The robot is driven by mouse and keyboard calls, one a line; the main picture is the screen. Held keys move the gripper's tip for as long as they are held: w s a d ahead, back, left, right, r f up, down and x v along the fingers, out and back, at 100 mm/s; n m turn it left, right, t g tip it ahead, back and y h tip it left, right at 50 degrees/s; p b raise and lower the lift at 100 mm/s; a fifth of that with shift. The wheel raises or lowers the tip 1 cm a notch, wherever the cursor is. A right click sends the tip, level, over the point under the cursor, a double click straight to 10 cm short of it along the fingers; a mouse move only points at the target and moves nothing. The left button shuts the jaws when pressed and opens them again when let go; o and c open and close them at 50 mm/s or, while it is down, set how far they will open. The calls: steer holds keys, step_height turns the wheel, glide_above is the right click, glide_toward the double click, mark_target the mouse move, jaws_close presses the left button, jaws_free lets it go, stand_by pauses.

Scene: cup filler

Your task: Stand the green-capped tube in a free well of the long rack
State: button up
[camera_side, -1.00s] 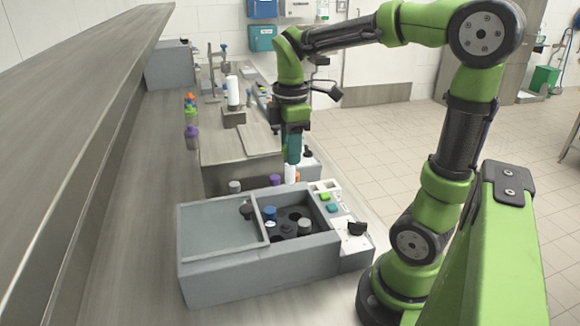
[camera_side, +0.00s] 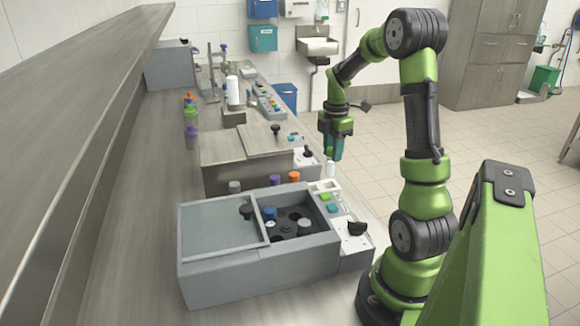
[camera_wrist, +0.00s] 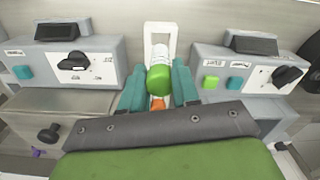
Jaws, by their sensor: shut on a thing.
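My gripper (camera_side: 333,150) is shut on the white tube (camera_side: 331,169), which hangs below the fingers above the front edge of the bench. In the wrist view its green cap (camera_wrist: 159,80) sits between the teal fingers of my gripper (camera_wrist: 159,88). Tubes with orange (camera_side: 294,177), purple (camera_side: 275,180) and grey (camera_side: 235,186) caps stand in a row between the two grey machines. A white frame-like part (camera_side: 325,186), also in the wrist view (camera_wrist: 149,38), lies at the row's near end and may be the rack's end. The rack's wells are hidden by the front machine.
The front grey machine (camera_side: 240,282) has an open chamber holding several tubes. Another machine (camera_side: 238,168) with a lidded top stands behind the row. Bottles with coloured caps (camera_side: 191,120) stand at the left. Open floor lies right of the bench.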

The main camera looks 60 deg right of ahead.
mark_target(331, 176)
steer(key=shift+f, duration=2.95)
steer(key=shift+f, duration=0.15)
steer(key=o, duration=1)
steer(key=shift+o, duration=0.2)
